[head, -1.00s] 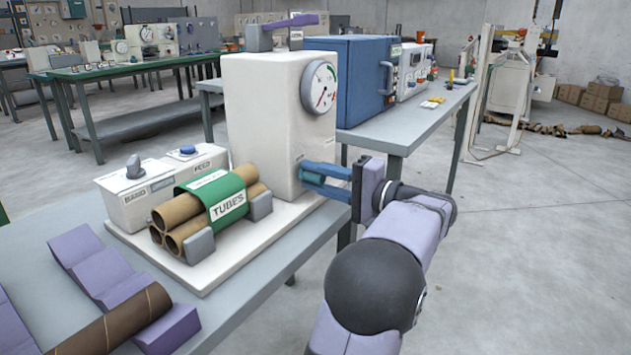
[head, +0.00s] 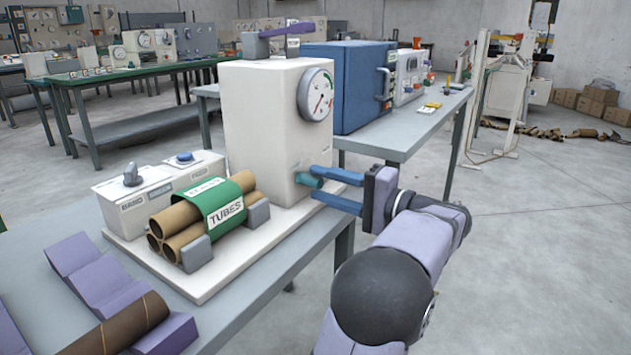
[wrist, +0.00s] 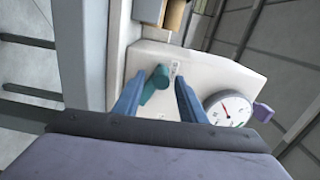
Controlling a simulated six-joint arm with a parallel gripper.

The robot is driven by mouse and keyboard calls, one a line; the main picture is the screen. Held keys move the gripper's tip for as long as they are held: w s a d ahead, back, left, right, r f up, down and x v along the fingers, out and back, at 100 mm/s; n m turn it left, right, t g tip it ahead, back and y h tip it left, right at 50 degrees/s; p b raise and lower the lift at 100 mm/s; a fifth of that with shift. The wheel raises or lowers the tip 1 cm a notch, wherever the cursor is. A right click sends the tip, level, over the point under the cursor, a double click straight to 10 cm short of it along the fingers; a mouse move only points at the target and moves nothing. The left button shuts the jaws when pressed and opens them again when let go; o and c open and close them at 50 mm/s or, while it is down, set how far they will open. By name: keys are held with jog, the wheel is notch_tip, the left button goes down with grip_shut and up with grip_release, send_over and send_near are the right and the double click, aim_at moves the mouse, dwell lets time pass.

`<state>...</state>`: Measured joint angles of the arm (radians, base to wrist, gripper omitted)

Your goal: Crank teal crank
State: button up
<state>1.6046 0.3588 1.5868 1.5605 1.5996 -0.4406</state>
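The teal crank (head: 308,180) sticks out low on the right side of the white machine housing (head: 262,125). It also shows in the wrist view (wrist: 156,84) as a short teal handle in front of the white face. My gripper (head: 317,182) is open. Its two blue fingers stand apart, one above and one below the crank's outer end in the head view. In the wrist view my gripper (wrist: 160,82) has the handle between its fingertips, nearer the left finger, with a gap on the right. Contact with the left finger is unclear.
The round dial (head: 316,95) sits above the crank on the housing. Tubes under a green band (head: 214,203) and a switch box (head: 133,198) share its base. Purple V-blocks with a brown tube (head: 117,325) lie front left.

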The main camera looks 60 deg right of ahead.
jog(key=shift+s, duration=2.25)
jog(key=shift+w+r+p, duration=0.1)
jog(key=shift+r+p, duration=0.05)
jog(key=shift+p, duration=0.2)
